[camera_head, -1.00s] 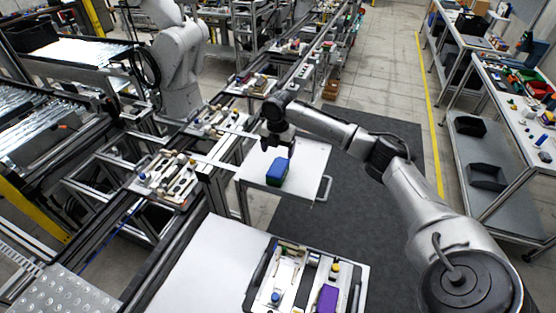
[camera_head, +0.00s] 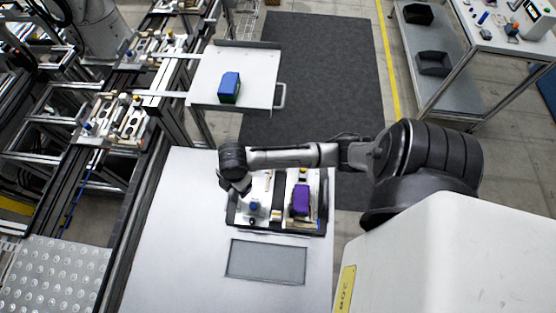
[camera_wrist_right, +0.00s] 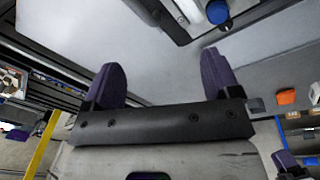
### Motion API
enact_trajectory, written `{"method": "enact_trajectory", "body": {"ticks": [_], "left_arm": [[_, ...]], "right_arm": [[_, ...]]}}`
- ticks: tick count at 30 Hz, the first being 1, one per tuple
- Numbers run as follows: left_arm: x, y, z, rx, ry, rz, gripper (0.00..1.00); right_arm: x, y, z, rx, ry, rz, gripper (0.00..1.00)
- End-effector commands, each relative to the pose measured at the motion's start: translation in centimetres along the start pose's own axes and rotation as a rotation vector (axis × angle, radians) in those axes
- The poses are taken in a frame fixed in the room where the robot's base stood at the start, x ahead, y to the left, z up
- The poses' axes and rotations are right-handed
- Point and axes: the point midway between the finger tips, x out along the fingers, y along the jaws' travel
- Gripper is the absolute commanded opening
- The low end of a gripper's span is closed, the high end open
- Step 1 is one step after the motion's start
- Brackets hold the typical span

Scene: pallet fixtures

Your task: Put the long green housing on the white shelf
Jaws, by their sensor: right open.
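The white shelf (camera_head: 207,92) is at upper middle in the head view. A green housing (camera_head: 229,100) sits on it, with a blue part (camera_head: 230,82) that appears to lie on top and hides most of the green. My right gripper (camera_head: 240,187) hangs above the left edge of the pallet fixture on the near table, well away from the shelf. In the wrist view my right gripper (camera_wrist_right: 160,80) has its two purple fingers wide apart with nothing between them. My left gripper is not in view.
The pallet fixture (camera_head: 233,217) on the near table (camera_head: 180,220) holds a purple housing (camera_head: 301,198) and small capped parts. A grey rectangular panel (camera_head: 266,262) lies in front of it. Conveyor rails with more fixtures run at left. The table's left part is clear.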

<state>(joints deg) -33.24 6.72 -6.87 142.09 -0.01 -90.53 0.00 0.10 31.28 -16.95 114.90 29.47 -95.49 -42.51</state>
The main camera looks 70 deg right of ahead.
Motion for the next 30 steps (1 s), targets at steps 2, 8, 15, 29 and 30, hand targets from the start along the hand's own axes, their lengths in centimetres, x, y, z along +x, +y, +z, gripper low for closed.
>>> {"method": "enact_trajectory", "body": {"ticks": [2,8,15,29,30], "left_arm": [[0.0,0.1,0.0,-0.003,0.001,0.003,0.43],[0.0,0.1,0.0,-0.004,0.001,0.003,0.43],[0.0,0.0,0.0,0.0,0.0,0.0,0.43],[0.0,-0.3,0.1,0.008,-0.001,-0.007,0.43],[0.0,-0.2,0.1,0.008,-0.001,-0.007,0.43]], "right_arm": [[0.3,-4.8,-1.7,0.165,0.052,0.015,0.83],[-1.5,-12.1,-2.5,0.607,0.121,0.072,0.83],[-4.0,-16.1,-1.2,0.951,0.137,0.126,0.83],[-4.6,-16.9,-0.6,1.035,0.135,0.142,0.83],[-4.6,-16.9,-0.7,1.035,0.135,0.142,0.83]]}}
